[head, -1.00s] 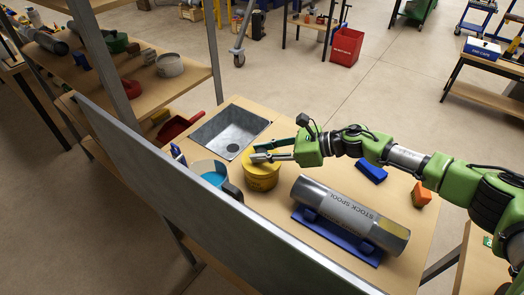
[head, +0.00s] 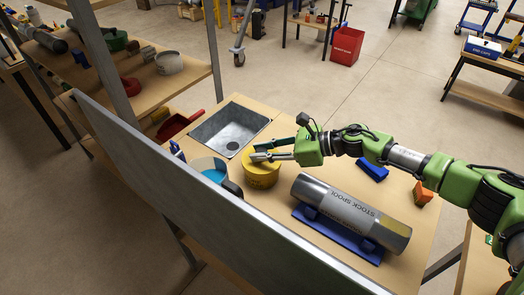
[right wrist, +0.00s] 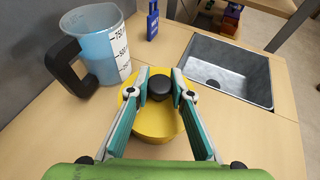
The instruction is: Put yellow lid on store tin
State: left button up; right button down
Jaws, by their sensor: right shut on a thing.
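The store tin (head: 262,178) is a round yellow tin on the wooden bench, between the sink and the steel spool. The yellow lid (right wrist: 172,101) lies over its mouth and has a black knob (right wrist: 160,85). I cannot tell whether the lid is pressed fully down. My right gripper (head: 256,152) reaches in from the right, above the tin. In the right wrist view its fingers (right wrist: 161,84) are shut on the black knob. The fingers hide part of the lid. My left gripper is not in view.
A measuring jug (right wrist: 98,50) with blue liquid stands close beside the tin. A metal sink (head: 230,128) lies behind it. The stock spool (head: 350,215) rests on a blue cradle to the right. A grey panel (head: 210,200) runs along the bench's near side.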

jog(key=shift+f+b, duration=0.3)
dwell(0.4)
jog(key=c, duration=1.7)
grip_release()
jog(key=v, duration=1.2)
